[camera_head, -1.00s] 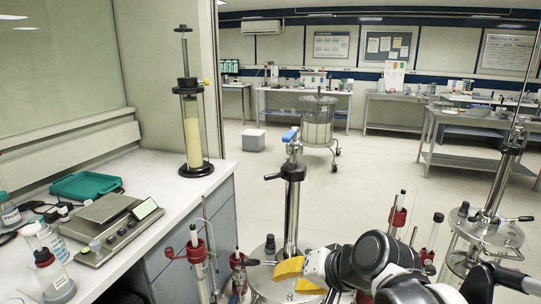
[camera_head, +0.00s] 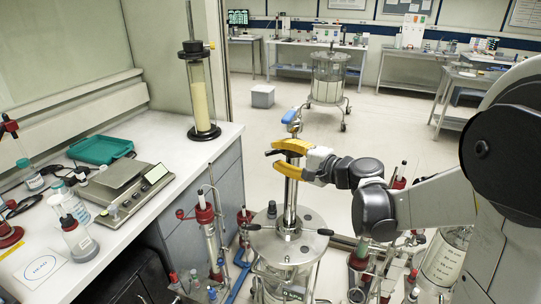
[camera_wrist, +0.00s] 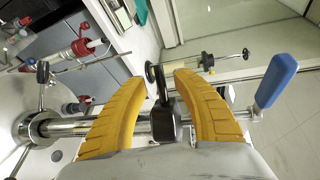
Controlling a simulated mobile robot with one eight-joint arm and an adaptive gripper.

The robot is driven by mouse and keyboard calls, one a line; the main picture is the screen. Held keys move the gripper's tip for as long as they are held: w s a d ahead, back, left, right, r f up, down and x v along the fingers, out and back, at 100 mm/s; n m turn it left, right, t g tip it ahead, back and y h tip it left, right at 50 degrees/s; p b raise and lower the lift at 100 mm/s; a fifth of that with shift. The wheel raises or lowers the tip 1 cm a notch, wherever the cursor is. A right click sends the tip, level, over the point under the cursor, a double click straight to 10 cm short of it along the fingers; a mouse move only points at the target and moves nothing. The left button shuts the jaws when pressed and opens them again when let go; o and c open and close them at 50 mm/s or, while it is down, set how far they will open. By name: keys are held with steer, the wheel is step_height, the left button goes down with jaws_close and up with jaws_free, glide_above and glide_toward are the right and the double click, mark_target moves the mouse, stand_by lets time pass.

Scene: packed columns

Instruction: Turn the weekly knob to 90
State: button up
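My gripper (camera_head: 281,158) has yellow fingers, spread apart at the upper part of a steel column's post (camera_head: 290,195). In the wrist view, a black lever knob (camera_wrist: 165,120) lies between the fingers, with gaps on both sides; the gripper (camera_wrist: 163,82) is open. In the head view the black lever tip (camera_head: 272,152) shows left of the fingers. A blue handle (camera_head: 290,116) tops the post; in the wrist view it is at right (camera_wrist: 277,80). No label reading "weekly" and no scale is legible, so I cannot tell which knob is weekly.
Red-clamped glass columns (camera_head: 205,214) stand left of the post, and others are at right below my arm. The left bench holds a scale (camera_head: 125,180), a green tray (camera_head: 100,148), bottles and a tall glass column (camera_head: 200,95). A wheeled vessel (camera_head: 328,78) stands behind on open floor.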

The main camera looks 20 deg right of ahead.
steer(key=shift+x, duration=1.45)
steer(key=shift+s, duration=0.1)
jaws_close()
